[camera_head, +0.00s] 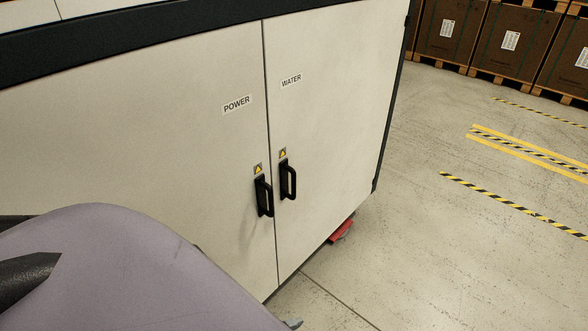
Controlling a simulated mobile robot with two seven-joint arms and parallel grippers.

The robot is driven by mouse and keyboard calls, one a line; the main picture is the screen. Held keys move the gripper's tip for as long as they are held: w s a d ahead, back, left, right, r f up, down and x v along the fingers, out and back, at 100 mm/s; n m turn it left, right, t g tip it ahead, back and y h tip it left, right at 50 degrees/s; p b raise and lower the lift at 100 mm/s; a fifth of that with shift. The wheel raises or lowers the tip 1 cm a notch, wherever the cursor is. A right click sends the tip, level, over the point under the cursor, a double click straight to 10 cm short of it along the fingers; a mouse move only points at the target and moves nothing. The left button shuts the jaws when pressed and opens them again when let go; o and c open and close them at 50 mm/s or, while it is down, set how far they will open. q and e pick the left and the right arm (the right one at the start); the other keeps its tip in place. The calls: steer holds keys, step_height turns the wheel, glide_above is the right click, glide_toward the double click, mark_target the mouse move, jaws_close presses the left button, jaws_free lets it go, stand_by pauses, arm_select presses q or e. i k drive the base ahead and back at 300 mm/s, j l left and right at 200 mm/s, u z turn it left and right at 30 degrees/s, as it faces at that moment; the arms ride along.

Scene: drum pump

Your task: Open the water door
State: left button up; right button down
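The water door (328,120) is the right-hand pale panel of a large cabinet, with a "WATER" label near its top left. It looks closed, flush with the power door (150,150) along a narrow vertical seam. The water door's black handle (291,182) is upright beside the seam, below a small yellow warning sticker. The power door's similar handle (263,197) is just left of the seam. Nothing touches either handle. Neither of my grippers can be made out; a purple rounded part, likely mine, hides the lower left of the power door.
A red object (341,231) sits on the floor under the cabinet's right lower edge. Brown boxes (505,42) on pallets stand at the back right. The concrete floor right of the cabinet is open, with yellow and black-striped markings (510,203).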

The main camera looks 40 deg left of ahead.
mark_target(330, 71)
steer(key=i+l+u, duration=0.2)
steer(key=i+u, duration=0.25)
steer(key=i+l+u, duration=0.35)
steer(key=u, duration=0.15)
steer(key=i+l+u, duration=0.45)
steer(key=l, duration=0.1)
